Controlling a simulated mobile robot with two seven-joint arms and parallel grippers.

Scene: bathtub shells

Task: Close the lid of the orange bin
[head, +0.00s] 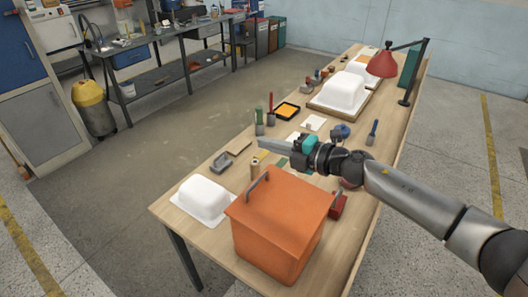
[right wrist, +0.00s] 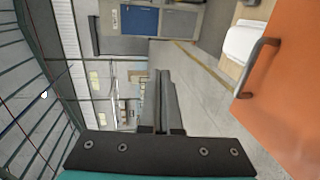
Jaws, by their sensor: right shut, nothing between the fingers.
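The orange bin (head: 272,247) stands at the near end of the wooden table. Its orange lid (head: 285,208) lies across the top and looks down flat; I cannot tell whether it is fully seated. In the right wrist view an orange panel of the bin (right wrist: 290,105) with a grey handle (right wrist: 256,68) fills the right side. My right gripper (head: 262,145) is shut and empty, above the table beyond the bin and apart from it. My left gripper is out of view.
A white tub shell (head: 205,198) sits left of the bin, close to it. A red box (head: 338,206) is at its right. Tools and trays, a larger white shell (head: 342,92) and a red lamp (head: 382,64) stand farther back.

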